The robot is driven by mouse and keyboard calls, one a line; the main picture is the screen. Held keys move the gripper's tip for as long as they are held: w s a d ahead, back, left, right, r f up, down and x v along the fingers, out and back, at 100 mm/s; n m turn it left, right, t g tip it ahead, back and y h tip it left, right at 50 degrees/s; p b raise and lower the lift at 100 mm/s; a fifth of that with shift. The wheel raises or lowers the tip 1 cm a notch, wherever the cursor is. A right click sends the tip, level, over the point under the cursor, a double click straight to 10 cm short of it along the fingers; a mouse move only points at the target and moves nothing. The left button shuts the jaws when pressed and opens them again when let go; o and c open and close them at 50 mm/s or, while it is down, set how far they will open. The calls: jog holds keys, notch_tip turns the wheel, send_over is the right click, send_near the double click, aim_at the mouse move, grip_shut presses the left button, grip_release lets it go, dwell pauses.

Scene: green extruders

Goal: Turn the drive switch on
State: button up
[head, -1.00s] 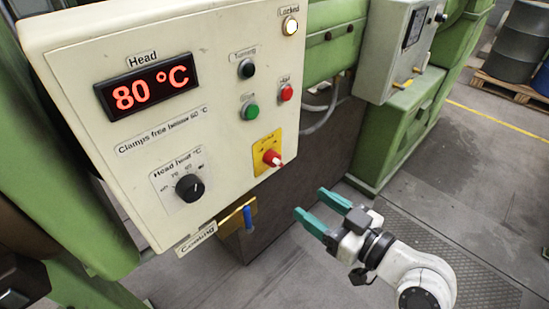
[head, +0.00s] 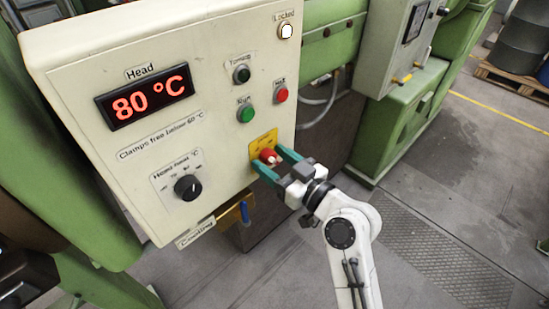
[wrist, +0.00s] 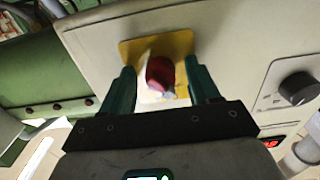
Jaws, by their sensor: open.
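The red rotary switch (head: 269,156) sits on a yellow plate (head: 262,142) at the lower right of the cream control panel (head: 215,80). In the wrist view, the red knob (wrist: 160,73) shows between my fingers, in front of the yellow plate (wrist: 135,50). My gripper (head: 276,162) is open, with one green finger on each side of the knob. I cannot tell whether either finger touches it. The label on the yellow plate is too small to read.
Above the switch are a green button (head: 246,113), a red button (head: 281,94) and a black knob (head: 241,73). The display (head: 147,96) reads 80 °C. A head heat dial (head: 187,187) is to the left. A blue-handled lever (head: 245,211) hangs below the panel.

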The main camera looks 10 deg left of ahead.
jog(key=shift+c, duration=0.2)
jog(key=c, duration=1)
jog(key=shift+m, duration=0.3)
jog(key=m, duration=0.3)
jog(key=m+p, duration=0.1)
jog(key=m, duration=0.2)
jog(key=shift+r+m, duration=0.1)
jog(key=shift+m, duration=0.2)
jog(key=m+p, duration=0.2)
jog(key=m, duration=0.2)
jog(key=shift+m+p, duration=0.55)
jog(key=shift+m, duration=0.75)
